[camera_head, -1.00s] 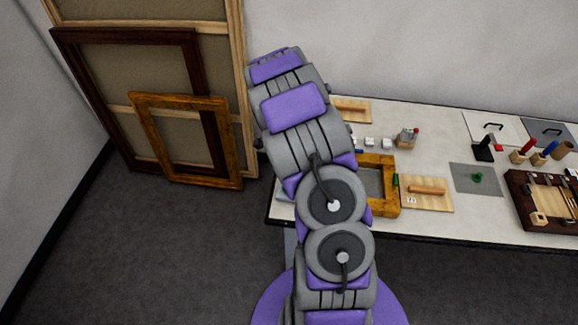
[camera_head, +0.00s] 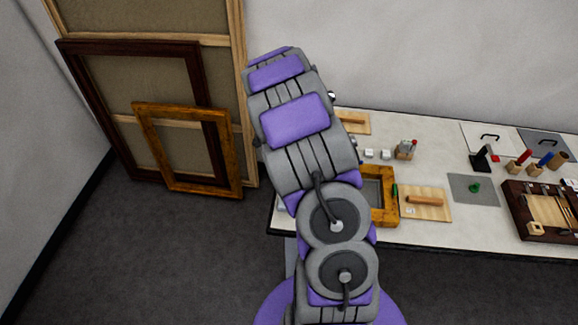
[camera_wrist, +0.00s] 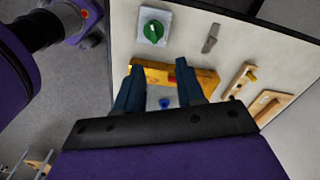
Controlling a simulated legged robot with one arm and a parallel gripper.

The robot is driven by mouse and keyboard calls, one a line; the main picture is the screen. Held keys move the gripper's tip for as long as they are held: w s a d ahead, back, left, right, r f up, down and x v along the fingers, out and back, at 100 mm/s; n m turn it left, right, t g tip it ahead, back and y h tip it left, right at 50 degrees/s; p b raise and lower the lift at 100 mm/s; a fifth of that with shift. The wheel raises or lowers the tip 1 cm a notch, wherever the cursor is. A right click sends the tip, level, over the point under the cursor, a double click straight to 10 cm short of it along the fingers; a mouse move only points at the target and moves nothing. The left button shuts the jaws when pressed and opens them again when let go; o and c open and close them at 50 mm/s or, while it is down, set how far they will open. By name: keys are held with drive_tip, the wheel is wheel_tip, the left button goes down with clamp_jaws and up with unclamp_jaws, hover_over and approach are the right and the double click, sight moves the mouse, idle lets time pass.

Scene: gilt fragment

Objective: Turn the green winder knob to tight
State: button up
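The green winder knob (camera_wrist: 153,31) shows in the wrist view, round with a pale bar across it, on a light square plate (camera_wrist: 144,12) near the table's edge. In the head view my arm covers much of the left end of the table, and I cannot make the knob out there. My gripper (camera_wrist: 159,66) is open in the wrist view, its two dark fingers apart with nothing held between them. The knob lies beyond the fingertips, toward the top of the picture, and is not touched. I cannot read any tight mark on the plate.
A gilt frame (camera_wrist: 205,79) lies below the knob in the wrist view, partly behind the fingers; it also shows in the head view (camera_head: 384,212). A metal tool (camera_wrist: 211,38) lies right of the knob.

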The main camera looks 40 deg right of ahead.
wheel_tip(320, 180, up, 6)
drive_tip(key=shift+d+f+p, duration=0.1)
drive_tip(key=shift+d+p, duration=0.05)
drive_tip(key=shift+p, duration=0.85)
drive_tip(key=shift+d, duration=0.15)
wheel_tip(320, 180, up, 17)
idle(0.7)
drive_tip(key=shift+o, duration=0.3)
